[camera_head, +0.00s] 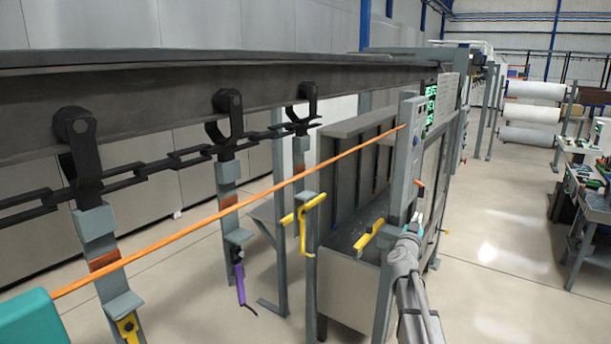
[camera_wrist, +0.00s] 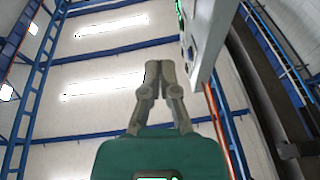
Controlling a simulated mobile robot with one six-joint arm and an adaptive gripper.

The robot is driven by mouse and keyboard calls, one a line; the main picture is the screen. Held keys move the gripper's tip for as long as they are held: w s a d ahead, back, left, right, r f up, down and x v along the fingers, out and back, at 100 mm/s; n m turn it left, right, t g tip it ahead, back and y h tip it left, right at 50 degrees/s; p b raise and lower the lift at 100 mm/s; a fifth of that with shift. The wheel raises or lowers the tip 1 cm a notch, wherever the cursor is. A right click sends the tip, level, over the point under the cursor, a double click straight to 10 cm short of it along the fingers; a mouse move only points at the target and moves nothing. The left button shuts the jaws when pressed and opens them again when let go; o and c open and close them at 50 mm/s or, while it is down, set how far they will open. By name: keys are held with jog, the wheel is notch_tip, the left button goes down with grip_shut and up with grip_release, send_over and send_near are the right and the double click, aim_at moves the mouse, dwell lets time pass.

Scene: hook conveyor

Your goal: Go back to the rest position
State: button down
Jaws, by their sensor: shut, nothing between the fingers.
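My gripper (camera_wrist: 160,75) is shut in the wrist view, its two fingertips together with nothing between them. It points up toward the ceiling. In the head view my arm rises at the lower right, and my gripper (camera_head: 419,217) is small there, just in front of the grey control post (camera_head: 403,165). In the wrist view a grey panel (camera_wrist: 205,40) stands to the right of the fingers, apart from them in the picture. The distance between them is hard to tell.
Hangers on a dark chain (camera_head: 140,175) run under the overhead beam (camera_head: 200,95). A purple-handled tool (camera_head: 240,283) and a yellow crank-shaped part (camera_head: 303,222) hang there. An orange line (camera_head: 220,213) runs from a teal box (camera_head: 32,320) to the post. Floor at right (camera_head: 490,240) is clear.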

jog(key=s+a+f+n+g+y+b, duration=0.25)
jog(key=s+a+f+n+y, duration=0.2)
jog(key=a+f+y, duration=0.35)
jog(key=s+a+f+n+g+y+b, duration=0.25)
jog(key=s+a+f+g+y, duration=0.2)
jog(key=a+f, duration=0.6)
jog(key=s+f+g+h+b, duration=0.1)
jog(key=s+f+g, duration=0.4)
jog(key=s, duration=0.8)
jog(key=s+f+g+h+b, duration=0.1)
jog(key=s+f+g, duration=0.5)
jog(key=s, duration=0.7)
notch_tip(320, 180, down, 2)
jog(key=shift+s+a+f+g+b, duration=0.1)
jog(key=shift+s+a+g+b, duration=0.05)
jog(key=shift+g+b, duration=0.15)
